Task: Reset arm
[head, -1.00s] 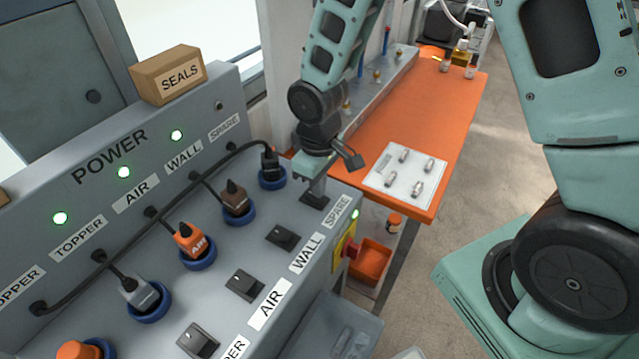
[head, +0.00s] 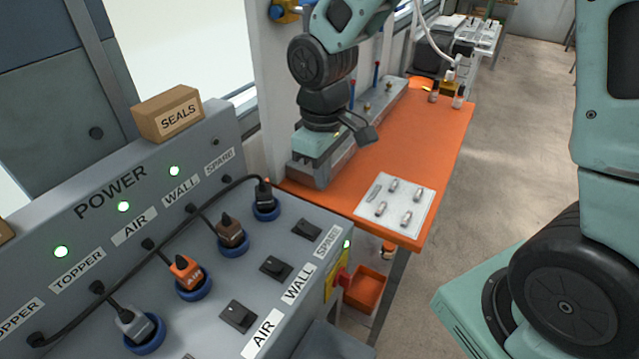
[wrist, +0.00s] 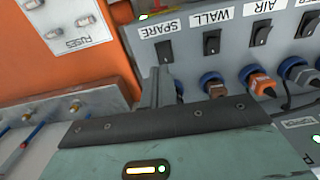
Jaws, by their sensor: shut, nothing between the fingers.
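My gripper (head: 310,180) is shut and empty. In the head view it hangs beyond the far end of the grey power panel (head: 120,262), near the orange bench. It is above and apart from the SPARE switch (head: 307,230). In the wrist view the closed fingers (wrist: 155,88) stick out past the dark edge of my gripper, with the SPARE switch (wrist: 164,51) beyond them and nothing held.
The panel carries the WALL switch (head: 277,267), the AIR switch (head: 238,316) and several plugs in blue sockets. A SEALS box (head: 167,113) sits on its top edge. The orange bench (head: 425,135) holds a white fuse plate (head: 396,222).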

